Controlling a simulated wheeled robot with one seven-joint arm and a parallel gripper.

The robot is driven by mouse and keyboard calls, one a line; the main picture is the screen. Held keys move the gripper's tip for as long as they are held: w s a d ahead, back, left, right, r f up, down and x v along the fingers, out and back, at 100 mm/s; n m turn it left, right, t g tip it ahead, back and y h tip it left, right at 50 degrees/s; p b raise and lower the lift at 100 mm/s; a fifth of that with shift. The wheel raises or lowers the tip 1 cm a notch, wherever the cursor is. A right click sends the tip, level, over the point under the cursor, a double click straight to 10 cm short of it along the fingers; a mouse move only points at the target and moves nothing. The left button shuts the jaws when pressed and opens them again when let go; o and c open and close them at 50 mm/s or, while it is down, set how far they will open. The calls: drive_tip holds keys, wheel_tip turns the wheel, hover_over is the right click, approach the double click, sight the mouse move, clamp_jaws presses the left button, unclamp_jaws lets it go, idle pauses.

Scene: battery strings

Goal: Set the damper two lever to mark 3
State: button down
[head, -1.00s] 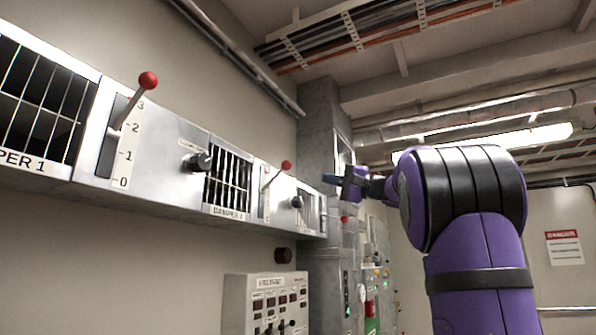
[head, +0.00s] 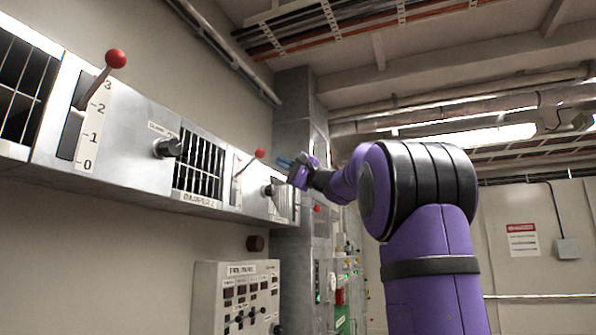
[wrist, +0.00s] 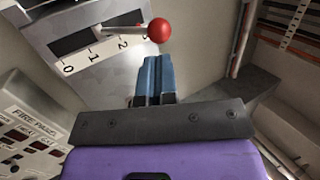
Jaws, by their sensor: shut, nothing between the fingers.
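The damper two lever has a red ball knob (head: 260,153) and stands right of the grille labelled DAMPER 2 (head: 198,198). In the wrist view its ball (wrist: 159,30) is just beyond my fingertips, and its thin rod leads back to a dark slot beside a scale (wrist: 95,55). The rod appears to leave the slot near mark 2, but the angle makes this uncertain. My gripper (head: 284,161) is shut and empty, right of the ball. Its blue fingers (wrist: 158,78) are together; contact with the ball cannot be told.
Another red-knobbed lever (head: 116,60) with a 0–3 scale stands nearer, on the left. Dark knobs (head: 168,148) stick out of the panel. A control box (head: 236,292) sits below. A grey column (head: 295,120) rises behind my gripper. Pipes and cable trays run overhead.

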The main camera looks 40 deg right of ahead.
sight(249, 165)
drive_tip(key=x, duration=0.4)
drive_tip(key=shift+w+r, duration=0.1)
drive_tip(key=shift+r, duration=0.05)
drive_tip(key=shift+w+a+r, duration=0.1)
drive_tip(key=shift+w+r, duration=0.05)
drive_tip(key=shift+r, duration=0.35)
drive_tip(key=shift+w+a+r, duration=0.1)
drive_tip(key=shift+w+r, duration=0.05)
drive_tip(key=shift+r, duration=0.3)
drive_tip(key=shift+f, duration=0.1)
